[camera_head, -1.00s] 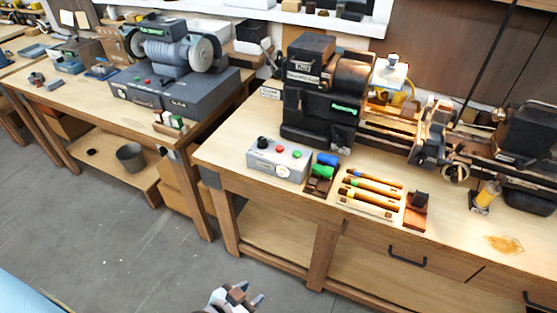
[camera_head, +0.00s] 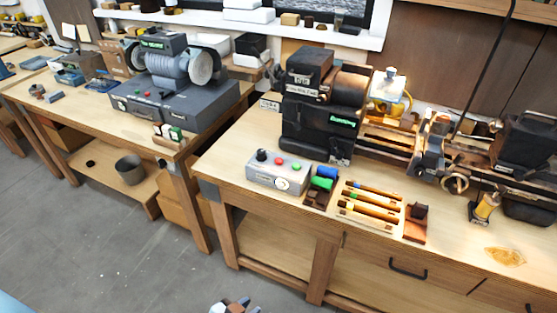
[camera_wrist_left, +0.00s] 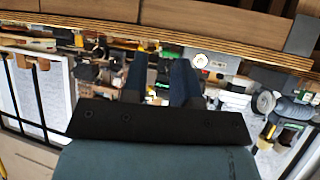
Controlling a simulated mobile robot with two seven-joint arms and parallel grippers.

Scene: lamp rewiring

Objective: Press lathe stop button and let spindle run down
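The grey control box (camera_head: 277,176) sits at the front left of the lathe bench. It carries a black knob (camera_head: 261,155), a red button (camera_head: 280,161), a green button (camera_head: 296,167) and a round dial. The dark lathe (camera_head: 318,110) stands behind it, with its copper-coloured spindle end (camera_head: 350,86); I cannot tell whether it turns. A gripper (camera_head: 235,306), seemingly my left, barely shows at the bottom edge, well in front of the bench. In the left wrist view my left gripper (camera_wrist_left: 158,75) is open and empty, with the control box (camera_wrist_left: 217,62) beyond it, inverted. My right gripper is out of view.
Right of the box lie a holder with blue and green pieces (camera_head: 320,184), several wooden-handled tools (camera_head: 370,204) and a small brown stand (camera_head: 416,222). A grinder (camera_head: 172,75) stands on the left bench. The floor before the benches is open.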

